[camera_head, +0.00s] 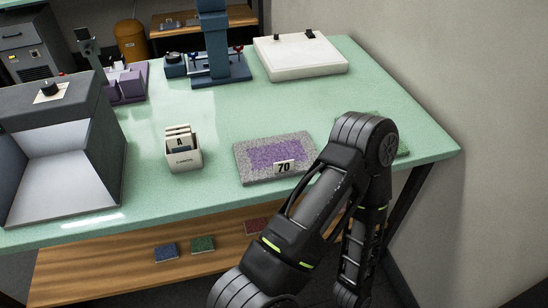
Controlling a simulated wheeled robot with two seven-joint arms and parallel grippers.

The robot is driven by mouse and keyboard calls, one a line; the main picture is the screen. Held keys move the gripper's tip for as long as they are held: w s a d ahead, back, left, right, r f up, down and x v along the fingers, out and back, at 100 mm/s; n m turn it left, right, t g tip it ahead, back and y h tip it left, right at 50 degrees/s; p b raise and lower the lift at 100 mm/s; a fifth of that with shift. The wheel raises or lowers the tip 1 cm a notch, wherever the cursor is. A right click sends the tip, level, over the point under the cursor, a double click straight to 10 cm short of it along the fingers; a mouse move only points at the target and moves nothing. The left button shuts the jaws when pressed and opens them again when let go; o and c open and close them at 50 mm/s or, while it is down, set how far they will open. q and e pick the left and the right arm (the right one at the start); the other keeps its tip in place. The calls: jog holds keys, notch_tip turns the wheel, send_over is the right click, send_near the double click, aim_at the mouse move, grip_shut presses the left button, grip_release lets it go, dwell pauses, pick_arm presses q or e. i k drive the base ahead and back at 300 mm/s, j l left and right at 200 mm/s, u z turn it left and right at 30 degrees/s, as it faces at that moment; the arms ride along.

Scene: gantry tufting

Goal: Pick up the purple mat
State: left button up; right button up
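The purple mat (262,152) lies flat on the green tabletop near its front edge. It is a rectangle with a speckled grey border, a purple middle and a white tag reading 70. My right arm rises from the bottom, bends above the table's front edge and hangs down again. It covers the view just right of the mat and may hide its right corner. No fingers of my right gripper can be made out. My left arm and gripper are out of view.
A white card box (184,156) stands left of the mat, with a grey light booth (66,140) farther left. A blue stand (215,55) and a white flat box (299,57) are behind. Small blue (166,252) and green (203,244) pieces lie on the wooden shelf below.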

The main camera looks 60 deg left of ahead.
aim_at(265, 159)
jog(key=u, duration=1.65)
jog(key=i+u, duration=0.3)
jog(key=i+j, duration=0.1)
